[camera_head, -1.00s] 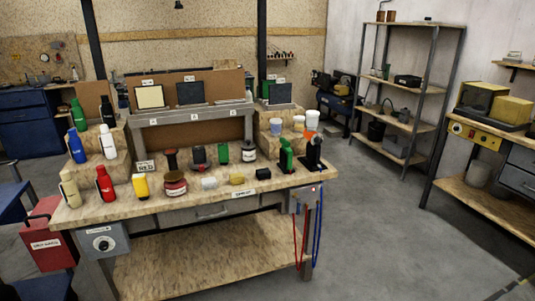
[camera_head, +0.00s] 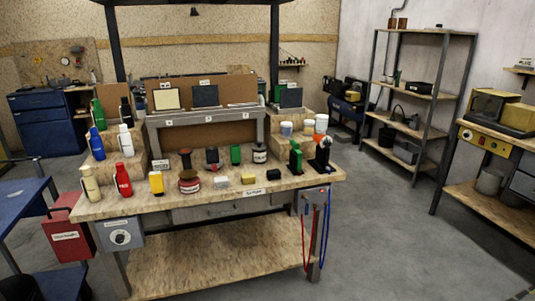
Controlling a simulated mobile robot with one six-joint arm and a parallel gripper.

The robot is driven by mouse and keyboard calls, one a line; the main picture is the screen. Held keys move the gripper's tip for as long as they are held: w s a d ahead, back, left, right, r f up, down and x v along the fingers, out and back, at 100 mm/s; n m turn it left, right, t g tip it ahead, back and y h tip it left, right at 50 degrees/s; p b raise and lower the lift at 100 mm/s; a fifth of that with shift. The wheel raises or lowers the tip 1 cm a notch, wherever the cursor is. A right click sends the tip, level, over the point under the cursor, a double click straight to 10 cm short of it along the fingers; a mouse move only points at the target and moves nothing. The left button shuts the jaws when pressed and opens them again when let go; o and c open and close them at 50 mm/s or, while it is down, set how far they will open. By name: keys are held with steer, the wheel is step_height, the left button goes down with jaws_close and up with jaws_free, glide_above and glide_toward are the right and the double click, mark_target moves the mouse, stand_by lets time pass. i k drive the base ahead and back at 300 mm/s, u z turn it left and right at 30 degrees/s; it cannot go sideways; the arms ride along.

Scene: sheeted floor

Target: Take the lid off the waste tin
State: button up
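A red metal box (camera_head: 66,238) with a white label stands on the left, beside the left end of the wooden workbench. Its label is too small to read surely; it looks like a waste bin, with a sloped red top (camera_head: 68,201) that appears closed. A dark red tin (camera_head: 189,187) with a paler band stands on the front of the workbench, and I cannot tell if it is the waste tin. My gripper is not in view.
The workbench (camera_head: 205,201) carries several bottles, tins and small blocks. A grey box (camera_head: 119,237) hangs at its front left. A blue table (camera_head: 18,208) stands close to the red box on the left. Grey floor (camera_head: 385,230) is clear to the right.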

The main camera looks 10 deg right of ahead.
mark_target(259, 146)
steer(key=u, duration=0.05)
steer(key=i, duration=0.95)
steer(key=z, duration=0.9)
steer(key=k, duration=0.15)
steer(key=u, duration=2.95)
